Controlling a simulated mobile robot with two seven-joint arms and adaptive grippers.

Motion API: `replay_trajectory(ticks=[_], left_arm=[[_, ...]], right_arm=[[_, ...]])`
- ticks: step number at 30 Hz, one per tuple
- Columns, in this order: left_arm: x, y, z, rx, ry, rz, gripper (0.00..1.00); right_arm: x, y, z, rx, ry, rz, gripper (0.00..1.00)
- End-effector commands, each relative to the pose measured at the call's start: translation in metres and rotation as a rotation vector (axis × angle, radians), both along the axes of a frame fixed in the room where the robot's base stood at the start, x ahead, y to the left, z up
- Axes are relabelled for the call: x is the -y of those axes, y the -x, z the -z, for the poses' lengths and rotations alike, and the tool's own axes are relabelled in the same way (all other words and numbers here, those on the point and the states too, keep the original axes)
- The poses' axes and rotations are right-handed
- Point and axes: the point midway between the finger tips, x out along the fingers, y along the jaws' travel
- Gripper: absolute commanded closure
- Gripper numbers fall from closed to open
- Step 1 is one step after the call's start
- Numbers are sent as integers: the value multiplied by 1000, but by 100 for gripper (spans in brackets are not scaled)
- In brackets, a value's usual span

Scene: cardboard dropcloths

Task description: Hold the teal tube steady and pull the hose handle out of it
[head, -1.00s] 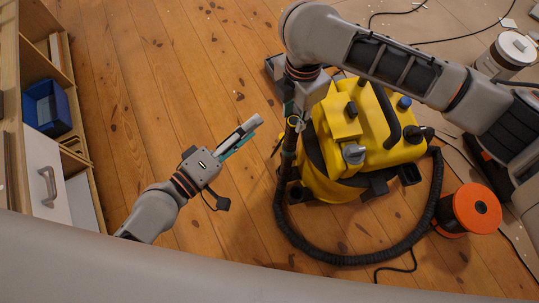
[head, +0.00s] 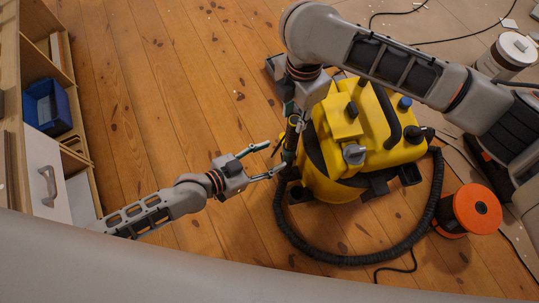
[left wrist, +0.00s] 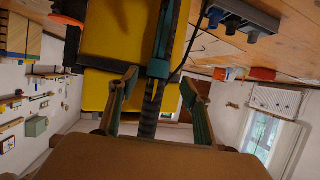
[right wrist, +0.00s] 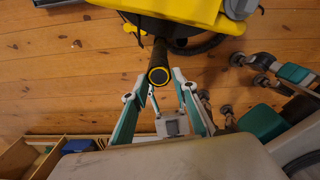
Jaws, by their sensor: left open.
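The black hose handle (head: 294,124), its round end ringed in yellow, rises beside the yellow vacuum. Its end (right wrist: 158,76) shows between the fingers of my right gripper (right wrist: 158,82), which looks shut on it; the contact is partly hidden. The teal tube (head: 289,156) is around the lower part of the handle, at the vacuum's side. It also shows in the left wrist view (left wrist: 165,42), with a teal collar. My left gripper (head: 268,160) is open beside the tube, one finger close to it. In the left wrist view its fingers (left wrist: 159,78) stand either side of the tube-and-hose line.
The yellow vacuum (head: 345,130) stands right of the tube. Its black hose (head: 345,258) loops across the floor in front. An orange spool (head: 470,210) lies at right. A wooden shelf with a blue bin (head: 47,105) stands at left. The floor between is clear.

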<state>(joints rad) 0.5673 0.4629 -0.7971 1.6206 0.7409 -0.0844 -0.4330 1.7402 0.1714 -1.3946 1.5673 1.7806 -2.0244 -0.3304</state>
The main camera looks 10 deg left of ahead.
Motion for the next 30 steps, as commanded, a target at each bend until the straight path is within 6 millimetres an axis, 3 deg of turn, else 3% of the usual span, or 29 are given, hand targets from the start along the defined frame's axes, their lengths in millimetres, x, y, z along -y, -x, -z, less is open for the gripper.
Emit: replay_trajectory(ticks=[18,30], left_arm=[[50,-45,26,3,3,3,52],[54,-49,29,2,2,3,52]], right_arm=[[0,0,0,0,0,0,72],[0,0,0,0,0,0,72]])
